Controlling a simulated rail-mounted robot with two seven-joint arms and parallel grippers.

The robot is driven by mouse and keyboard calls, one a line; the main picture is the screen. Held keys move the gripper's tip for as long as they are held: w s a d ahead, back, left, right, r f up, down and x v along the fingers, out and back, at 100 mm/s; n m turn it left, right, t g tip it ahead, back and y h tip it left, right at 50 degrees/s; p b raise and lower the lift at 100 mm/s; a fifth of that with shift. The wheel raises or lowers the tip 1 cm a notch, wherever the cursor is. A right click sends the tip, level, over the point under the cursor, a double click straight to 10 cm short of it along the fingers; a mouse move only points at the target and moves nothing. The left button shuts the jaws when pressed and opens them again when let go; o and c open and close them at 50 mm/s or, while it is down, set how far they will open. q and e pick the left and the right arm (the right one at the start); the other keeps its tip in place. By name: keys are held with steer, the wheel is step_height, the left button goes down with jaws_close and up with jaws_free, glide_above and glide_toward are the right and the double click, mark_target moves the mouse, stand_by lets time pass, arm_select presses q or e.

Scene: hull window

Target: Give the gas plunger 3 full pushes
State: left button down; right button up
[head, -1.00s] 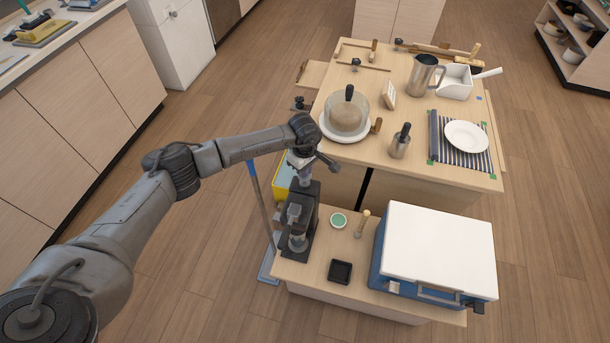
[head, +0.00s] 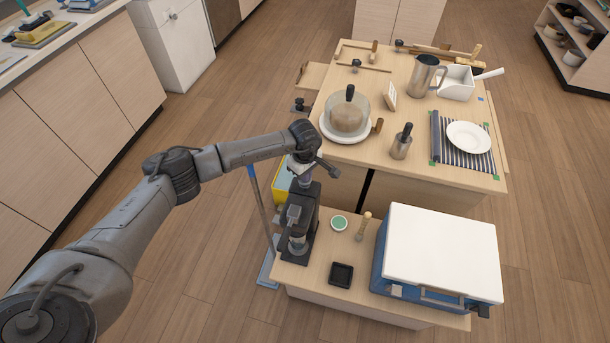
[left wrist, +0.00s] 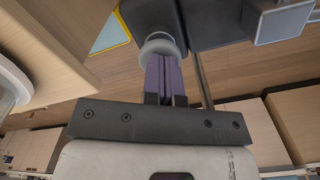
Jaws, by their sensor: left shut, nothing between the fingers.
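The black machine (head: 300,222) stands upright at the left end of the low table. My left gripper (head: 301,180) points down at its top, with the fingers shut and empty. In the left wrist view the purple fingers (left wrist: 163,62) end at a pale grey round cap (left wrist: 162,42) beside the dark machine body (left wrist: 212,22). This cap appears to be the gas plunger's top; its shaft is hidden. The fingertips overlap the cap; I cannot tell whether they press on it. My right gripper is not in view.
The low table (head: 318,285) also holds a green-topped round tin (head: 339,223), a wooden-handled tool (head: 363,226), a black square tray (head: 341,274) and a white-lidded blue box (head: 440,250). A blue-ended pole (head: 261,205) stands close left of the machine.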

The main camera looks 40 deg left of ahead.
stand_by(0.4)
arm_select(q)
steer(key=shift+r, duration=0.2)
steer(key=shift+r+p, duration=1.35)
steer(key=shift+r, duration=0.4)
steer(key=shift+f, duration=0.15)
steer(key=shift+f, duration=0.1)
